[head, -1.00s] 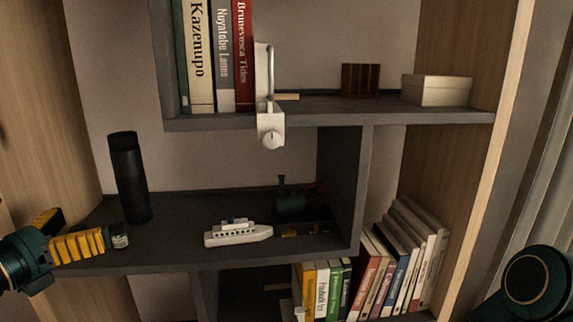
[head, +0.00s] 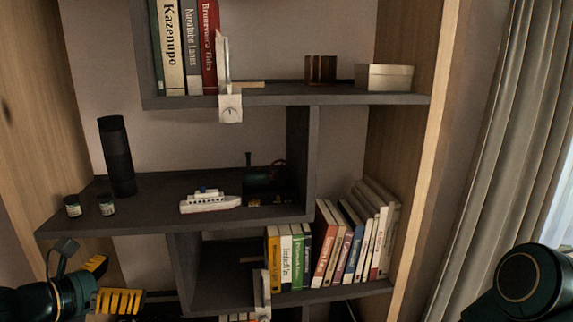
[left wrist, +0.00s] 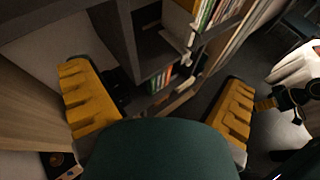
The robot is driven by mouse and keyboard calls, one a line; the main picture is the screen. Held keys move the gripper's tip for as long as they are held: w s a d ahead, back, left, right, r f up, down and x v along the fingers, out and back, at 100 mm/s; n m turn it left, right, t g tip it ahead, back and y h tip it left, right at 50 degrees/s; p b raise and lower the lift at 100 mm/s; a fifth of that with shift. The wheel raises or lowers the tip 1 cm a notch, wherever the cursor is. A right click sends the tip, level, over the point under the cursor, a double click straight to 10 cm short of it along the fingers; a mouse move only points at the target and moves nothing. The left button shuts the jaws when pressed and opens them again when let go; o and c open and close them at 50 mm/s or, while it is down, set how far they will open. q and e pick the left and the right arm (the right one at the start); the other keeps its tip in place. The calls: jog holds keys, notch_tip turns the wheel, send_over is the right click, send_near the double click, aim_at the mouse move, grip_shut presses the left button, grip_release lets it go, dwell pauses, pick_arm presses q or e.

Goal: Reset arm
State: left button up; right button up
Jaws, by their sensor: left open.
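My left gripper (head: 108,283) is at the lower left of the head view, below the middle shelf's left end. Its yellow ribbed fingers are apart and nothing is between them. In the left wrist view the same gripper (left wrist: 160,108) shows its two fingers wide apart, with the shelf unit beyond. My right arm shows only as a dark rounded link at the lower right of the head view; its gripper is out of view.
The middle shelf (head: 150,207) carries two small jars (head: 107,205), a black cylinder (head: 117,157), a white toy ship (head: 210,202) and a dark green toy train (head: 265,176). Books (head: 350,240) fill a lower shelf. A curtain (head: 490,150) hangs at right.

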pick_arm(q)
jog(key=s+d+f+m+g+y+b, duration=0.1)
jog(key=d+f+m+g+b, duration=0.25)
jog(key=f, duration=0.75)
jog(key=s+d+f+m+g, duration=0.25)
jog(key=d+f+m, duration=0.3)
jog(key=f, duration=0.55)
jog(key=s+d+f+m+g+y+b, duration=0.1)
jog(key=d+f+m+g, duration=0.3)
jog(key=f, duration=0.7)
jog(key=s+d+f+m+b, duration=0.3)
jog(key=d+f+m, duration=0.7)
jog(key=f+m, duration=0.4)
jog(key=shift+s+d+m+g+b, duration=0.3)
jog(key=shift+s+b, duration=0.1)
jog(key=shift+s, duration=0.25)
